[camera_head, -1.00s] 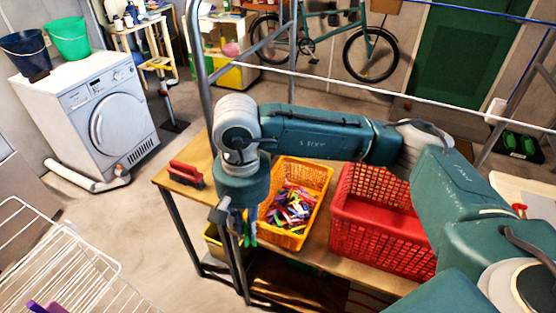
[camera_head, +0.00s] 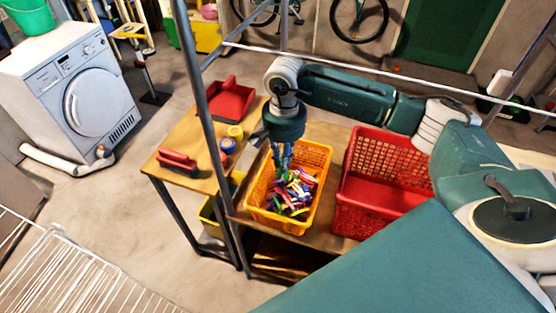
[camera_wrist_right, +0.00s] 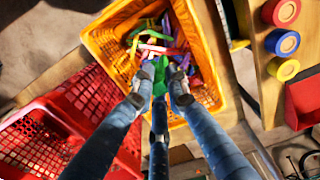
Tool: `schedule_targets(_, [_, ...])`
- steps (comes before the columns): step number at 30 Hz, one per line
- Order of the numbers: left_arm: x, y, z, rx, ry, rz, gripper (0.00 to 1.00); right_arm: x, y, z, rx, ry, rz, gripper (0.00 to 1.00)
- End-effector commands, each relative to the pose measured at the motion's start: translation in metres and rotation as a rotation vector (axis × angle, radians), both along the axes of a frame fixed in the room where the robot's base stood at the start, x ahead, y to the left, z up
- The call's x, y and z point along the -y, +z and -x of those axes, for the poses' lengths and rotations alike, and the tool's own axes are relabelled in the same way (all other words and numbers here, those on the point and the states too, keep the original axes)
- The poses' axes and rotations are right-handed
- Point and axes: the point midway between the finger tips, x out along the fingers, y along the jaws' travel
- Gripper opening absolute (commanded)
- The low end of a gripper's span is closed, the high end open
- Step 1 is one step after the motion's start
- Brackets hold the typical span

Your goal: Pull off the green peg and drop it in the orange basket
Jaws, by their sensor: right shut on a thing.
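My right gripper (camera_head: 281,160) points down over the orange basket (camera_head: 273,220). The basket holds several colourful pegs (camera_head: 293,197). In the right wrist view my right gripper (camera_wrist_right: 160,85) is shut on the green peg (camera_wrist_right: 159,76), with its fingertips on either side of it. The peg is above the pegs in the orange basket (camera_wrist_right: 103,42); I cannot tell how far above. My left gripper is in neither view.
A red basket (camera_head: 385,195) stands right of the orange one on the wooden table. A red-handled brush (camera_head: 178,162), tape rolls (camera_head: 228,146) and a red dustpan (camera_head: 231,100) lie left. A grey upright post (camera_head: 209,110) rises near the table.

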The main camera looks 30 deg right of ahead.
Motion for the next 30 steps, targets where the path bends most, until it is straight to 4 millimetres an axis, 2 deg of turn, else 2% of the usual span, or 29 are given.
schedule_targets(3, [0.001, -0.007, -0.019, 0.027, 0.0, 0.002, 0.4, -0.002, -0.016, 0.001, -0.003, 0.004, -0.001, 0.0])
schedule_targets(6, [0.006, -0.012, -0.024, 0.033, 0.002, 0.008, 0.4, -0.002, -0.027, 0.002, -0.005, 0.006, -0.001, 0.0])
schedule_targets(11, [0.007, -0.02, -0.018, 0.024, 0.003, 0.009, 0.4, -0.003, -0.043, 0.002, -0.004, 0.007, -0.001, 0.0])
schedule_targets(19, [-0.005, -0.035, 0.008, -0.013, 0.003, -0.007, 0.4, -0.004, -0.07, 0.002, -0.004, 0.01, -0.002, 0.0])
schedule_targets(23, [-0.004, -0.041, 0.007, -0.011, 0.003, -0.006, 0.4, -0.004, -0.084, 0.002, -0.006, 0.01, -0.002, 0.0])
schedule_targets(30, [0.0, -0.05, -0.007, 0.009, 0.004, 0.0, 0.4, -0.004, -0.104, 0.002, -0.004, 0.01, -0.002, 0.0])
